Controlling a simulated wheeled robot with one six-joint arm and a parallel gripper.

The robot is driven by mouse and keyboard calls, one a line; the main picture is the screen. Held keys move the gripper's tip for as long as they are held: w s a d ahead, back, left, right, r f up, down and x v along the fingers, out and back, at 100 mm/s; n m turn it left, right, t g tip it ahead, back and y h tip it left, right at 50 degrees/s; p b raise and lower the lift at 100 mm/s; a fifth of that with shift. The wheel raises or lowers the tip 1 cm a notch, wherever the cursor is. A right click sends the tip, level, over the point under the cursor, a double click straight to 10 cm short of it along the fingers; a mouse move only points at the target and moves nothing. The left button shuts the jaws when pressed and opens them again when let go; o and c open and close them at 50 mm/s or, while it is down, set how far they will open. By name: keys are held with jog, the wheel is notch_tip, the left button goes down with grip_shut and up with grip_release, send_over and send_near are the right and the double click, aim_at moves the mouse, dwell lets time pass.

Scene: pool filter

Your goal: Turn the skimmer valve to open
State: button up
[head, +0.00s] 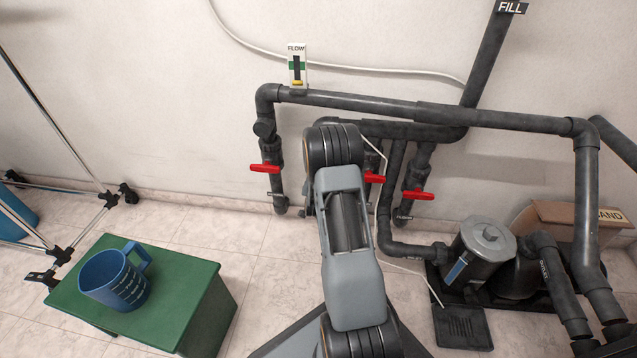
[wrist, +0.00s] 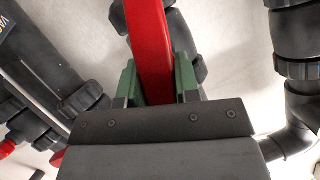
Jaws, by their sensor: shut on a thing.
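Three red valve handles show in the head view: a left one (head: 265,168), a middle one (head: 374,179) and a right one (head: 418,195). All three lie roughly crosswise to their upright pipes. My arm covers part of the middle handle and hides my gripper in the head view. In the wrist view, my gripper (wrist: 157,82) has its green fingers on both sides of a red handle (wrist: 149,35) and is shut on it. The held handle seems to be the middle one. I cannot read a skimmer label on it.
Dark pipes (head: 350,100) run along the wall, with a flow gauge (head: 297,68) on top. A pump (head: 480,250) and a cardboard box (head: 570,218) stand at right. A blue jug (head: 112,282) sits on a green stool (head: 185,285) at left.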

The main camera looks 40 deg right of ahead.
jog(key=shift+w+a+n+g+h+p, duration=0.1)
jog(key=shift+n+g+h+p, duration=0.2)
jog(key=shift+n, duration=0.35)
jog(key=shift+w+a+n+g+h+p, duration=0.1)
jog(key=shift+n+g+h+p, duration=0.1)
jog(key=shift+n+g, duration=0.35)
jog(key=o, duration=0.9)
jog(key=shift+r, duration=0.1)
jog(key=shift+s+a+r+p, duration=0.2)
jog(key=shift+s+a+p, duration=0.05)
jog(key=shift+p, duration=0.05)
jog(key=p+v, duration=0.2)
jog(key=v, duration=0.4)
jog(key=p+v, duration=0.2)
jog(key=v, duration=0.5)
jog(key=shift+s+f, duration=0.1)
jog(key=shift+f, duration=0.15)
